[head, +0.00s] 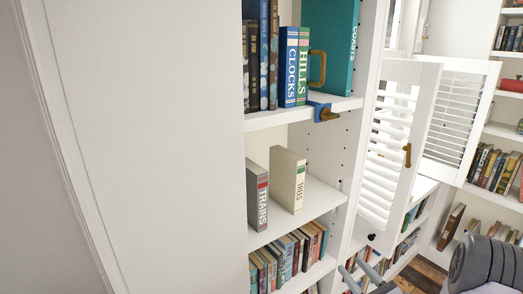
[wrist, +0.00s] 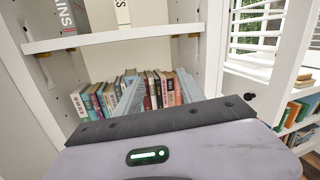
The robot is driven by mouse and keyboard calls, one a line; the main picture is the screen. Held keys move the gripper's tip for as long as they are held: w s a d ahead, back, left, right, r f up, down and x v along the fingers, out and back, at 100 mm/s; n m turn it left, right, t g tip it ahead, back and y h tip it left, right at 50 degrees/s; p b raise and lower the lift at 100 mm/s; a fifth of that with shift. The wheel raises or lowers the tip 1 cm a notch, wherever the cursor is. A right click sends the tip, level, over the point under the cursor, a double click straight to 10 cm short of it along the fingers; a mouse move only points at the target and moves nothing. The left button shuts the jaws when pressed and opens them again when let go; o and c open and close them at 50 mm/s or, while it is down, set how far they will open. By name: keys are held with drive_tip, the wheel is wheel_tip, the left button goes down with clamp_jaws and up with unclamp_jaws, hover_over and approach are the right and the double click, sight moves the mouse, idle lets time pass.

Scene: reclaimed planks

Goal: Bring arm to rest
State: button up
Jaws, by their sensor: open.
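My gripper (head: 360,272) shows at the bottom right of the head view, in front of the lower part of the white bookcase. In the wrist view my gripper (wrist: 157,80) has its two grey fingers apart, with nothing held between them. The fingers point toward a row of books (wrist: 105,97) on a lower shelf. The palm hides part of that row. I cannot tell how far the fingertips are from the books.
A grey TRAINS book (head: 257,195) and a beige TREES book (head: 288,180) stand on the middle shelf (head: 325,195). Above are CLOCKS (head: 288,66) and HILLS (head: 303,66). A white louvred shutter (head: 396,150) stands open to the right. A white panel (head: 150,140) fills the left.

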drive_tip(key=s+a+r+n+g+y, duration=0.2)
drive_tip(key=a+r+n+g+y, duration=0.3)
drive_tip(key=a+r, duration=0.4)
drive_tip(key=s+a+r+n+g+y, duration=0.1)
drive_tip(key=s+a+r+n+g, duration=0.1)
drive_tip(key=s+a+n+g, duration=0.35)
drive_tip(key=s+a+r+n+g, duration=0.3)
drive_tip(key=s+a+n, duration=0.25)
drive_tip(key=a, duration=0.25)
drive_tip(key=s+a+n+g+h, duration=0.2)
drive_tip(key=s+n, duration=0.1)
drive_tip(key=s, duration=0.4)
drive_tip(key=s+d+r+n+t+h, duration=0.2)
drive_tip(key=s+d+n+t+h, duration=0.2)
drive_tip(key=s+d+n+h, duration=0.2)
drive_tip(key=s+d+h, duration=0.2)
drive_tip(key=s+h, duration=0.1)
drive_tip(key=shift+s+d+r+n, duration=0.15)
drive_tip(key=shift+s+r+n, duration=0.05)
drive_tip(key=shift+n, duration=0.2)
